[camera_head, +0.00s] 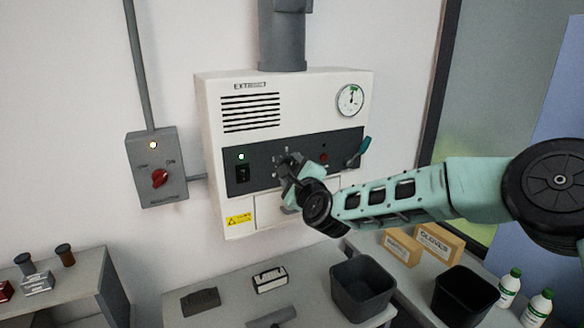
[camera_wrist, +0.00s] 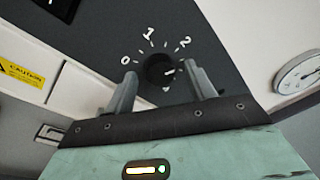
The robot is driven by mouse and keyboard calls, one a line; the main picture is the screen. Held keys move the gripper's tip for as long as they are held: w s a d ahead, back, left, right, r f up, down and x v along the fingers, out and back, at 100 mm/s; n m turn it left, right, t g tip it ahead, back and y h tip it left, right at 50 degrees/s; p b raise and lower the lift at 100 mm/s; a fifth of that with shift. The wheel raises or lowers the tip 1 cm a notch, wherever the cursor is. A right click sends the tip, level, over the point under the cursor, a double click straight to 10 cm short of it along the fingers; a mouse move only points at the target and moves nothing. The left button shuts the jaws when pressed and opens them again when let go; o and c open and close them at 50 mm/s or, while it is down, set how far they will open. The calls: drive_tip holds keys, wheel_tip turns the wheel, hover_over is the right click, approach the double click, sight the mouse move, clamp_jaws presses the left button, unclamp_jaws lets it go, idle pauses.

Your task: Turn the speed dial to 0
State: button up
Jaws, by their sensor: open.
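The speed dial (camera_wrist: 160,70) is a round black knob on the dark panel of the white wall unit (camera_head: 215,120). In the wrist view the marks 0, 1 and 2 curve around its upper side, and a pale pointer line on it points to the right, below the 2. My gripper (camera_wrist: 162,82) is open, with one grey finger on each side of the dial; I cannot tell whether they touch it. In the head view my gripper (camera_head: 287,165) is at the panel and hides most of the dial.
A green light (camera_head: 241,156) and a black switch (camera_head: 242,174) are left of the dial; a red button (camera_head: 323,157) and a teal-handled lever (camera_head: 361,150) are right. A round gauge (camera_head: 350,99) sits above. A grey box with a red knob (camera_head: 160,178) hangs left. Bins and boxes stand below.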

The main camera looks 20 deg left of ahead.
drive_tip(key=shift+c, duration=0.3)
drive_tip(key=c, duration=0.9)
drive_tip(key=shift+f+b, duration=0.2)
drive_tip(key=shift+b, duration=0.4)
